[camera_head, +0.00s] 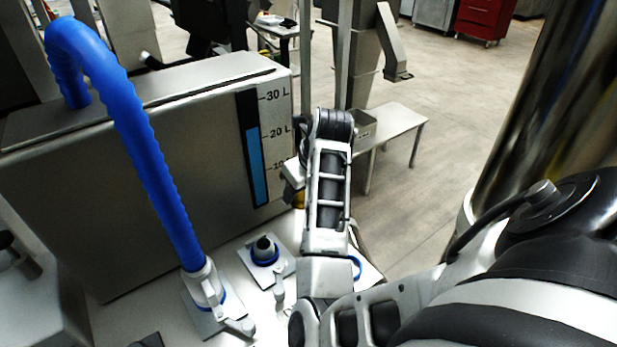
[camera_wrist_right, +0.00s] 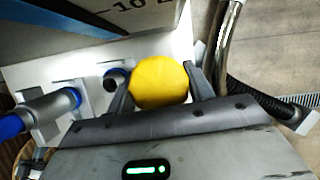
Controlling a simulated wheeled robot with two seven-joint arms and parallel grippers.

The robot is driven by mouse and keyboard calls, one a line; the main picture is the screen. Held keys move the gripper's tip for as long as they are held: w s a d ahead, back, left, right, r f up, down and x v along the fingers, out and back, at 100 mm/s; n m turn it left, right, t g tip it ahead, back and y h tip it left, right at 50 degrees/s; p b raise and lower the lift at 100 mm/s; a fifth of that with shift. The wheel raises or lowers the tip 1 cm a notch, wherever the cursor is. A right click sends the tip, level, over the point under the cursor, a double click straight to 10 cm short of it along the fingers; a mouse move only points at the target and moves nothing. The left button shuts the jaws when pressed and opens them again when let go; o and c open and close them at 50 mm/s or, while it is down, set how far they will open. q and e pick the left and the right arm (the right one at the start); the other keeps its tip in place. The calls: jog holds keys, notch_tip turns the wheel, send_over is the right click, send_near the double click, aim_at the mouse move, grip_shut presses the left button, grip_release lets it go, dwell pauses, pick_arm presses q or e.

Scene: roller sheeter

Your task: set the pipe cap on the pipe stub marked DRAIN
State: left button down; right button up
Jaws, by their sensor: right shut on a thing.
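My right gripper (camera_head: 294,188) is shut on a yellow round cap, and my own arm hides much of it in the head view. The yellow pipe cap (camera_wrist_right: 158,83) sits between the two fingers in the right wrist view; a sliver of the cap (camera_head: 299,200) shows in the head view. A dark-topped pipe stub with a blue ring (camera_head: 265,250) stands on a pale plate, below and left of the gripper in the head view. A blue ring (camera_head: 357,268) shows partly behind my arm. I cannot read a DRAIN mark. My left gripper is not in view.
A steel tank (camera_head: 170,170) with a blue level gauge (camera_head: 254,150) stands behind the stub. A thick blue hose (camera_head: 150,150) bends down to a coupling (camera_head: 205,290) left of the stub. A shiny steel column (camera_head: 545,110) rises at right.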

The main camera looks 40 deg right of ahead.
aim_at(259, 242)
jog(key=a+n, duration=0.1)
jog(key=a, duration=0.2)
jog(key=a+n+y, duration=0.1)
jog(key=a+n, duration=0.1)
jog(key=a, duration=0.2)
jog(key=a+n+y, duration=0.1)
jog(key=a+n, duration=0.1)
jog(key=a, duration=0.2)
jog(key=shift+r, duration=0.25)
jog(key=shift+f, duration=2.4)
jog(key=shift+f, duration=0.35)
jog(key=shift+f, duration=0.35)
jog(key=shift+f, duration=0.2)
jog(key=shift+f, duration=0.2)
